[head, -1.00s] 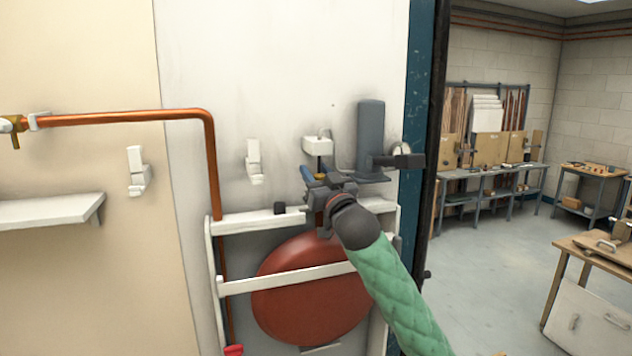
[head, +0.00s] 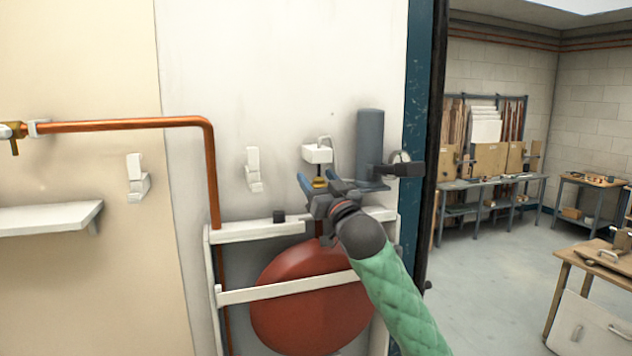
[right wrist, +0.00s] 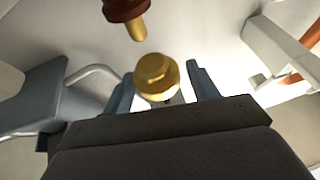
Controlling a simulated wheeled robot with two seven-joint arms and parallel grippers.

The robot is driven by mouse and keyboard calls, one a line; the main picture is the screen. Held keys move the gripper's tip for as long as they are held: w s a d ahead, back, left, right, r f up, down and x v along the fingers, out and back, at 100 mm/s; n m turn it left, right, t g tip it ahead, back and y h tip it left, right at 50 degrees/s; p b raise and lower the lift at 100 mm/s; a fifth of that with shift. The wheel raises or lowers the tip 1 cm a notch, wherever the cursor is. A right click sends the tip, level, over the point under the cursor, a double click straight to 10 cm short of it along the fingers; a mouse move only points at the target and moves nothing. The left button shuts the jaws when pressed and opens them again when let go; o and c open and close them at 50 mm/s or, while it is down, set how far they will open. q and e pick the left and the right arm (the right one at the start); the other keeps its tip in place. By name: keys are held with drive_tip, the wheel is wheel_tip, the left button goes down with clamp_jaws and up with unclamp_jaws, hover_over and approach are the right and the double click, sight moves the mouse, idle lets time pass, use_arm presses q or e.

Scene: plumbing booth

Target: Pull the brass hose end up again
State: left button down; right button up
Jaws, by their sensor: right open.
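The brass hose end (head: 319,183) is a small yellow fitting below a white box on the wall panel. My right gripper (head: 319,187) is open, with one blue finger on each side of the fitting. In the right wrist view, the brass hose end (right wrist: 157,76) has a hexagonal face and sits between the two spread fingertips (right wrist: 160,82), with a gap showing on its right; contact on its left is unclear. A dark red part (right wrist: 127,9) with a brass stub shows at the top edge, apart from the fitting. My left gripper is not in view.
The white box (head: 317,154) is just above the gripper. A grey cylinder on a bracket (head: 370,145) stands close on the right. A red round vessel (head: 310,318) sits below in a white frame (head: 262,232). A copper pipe (head: 212,170) runs down the left.

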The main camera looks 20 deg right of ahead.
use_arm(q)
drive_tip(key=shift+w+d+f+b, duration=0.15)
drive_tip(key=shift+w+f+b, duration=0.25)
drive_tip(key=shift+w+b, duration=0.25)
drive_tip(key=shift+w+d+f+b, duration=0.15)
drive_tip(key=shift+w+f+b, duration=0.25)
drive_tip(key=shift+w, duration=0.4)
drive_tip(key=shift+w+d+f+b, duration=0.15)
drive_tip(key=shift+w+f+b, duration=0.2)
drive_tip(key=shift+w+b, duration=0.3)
use_arm(e)
drive_tip(key=v, duration=0.6)
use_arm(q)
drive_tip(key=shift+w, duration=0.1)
use_arm(e)
drive_tip(key=shift+s+d+f, duration=0.1)
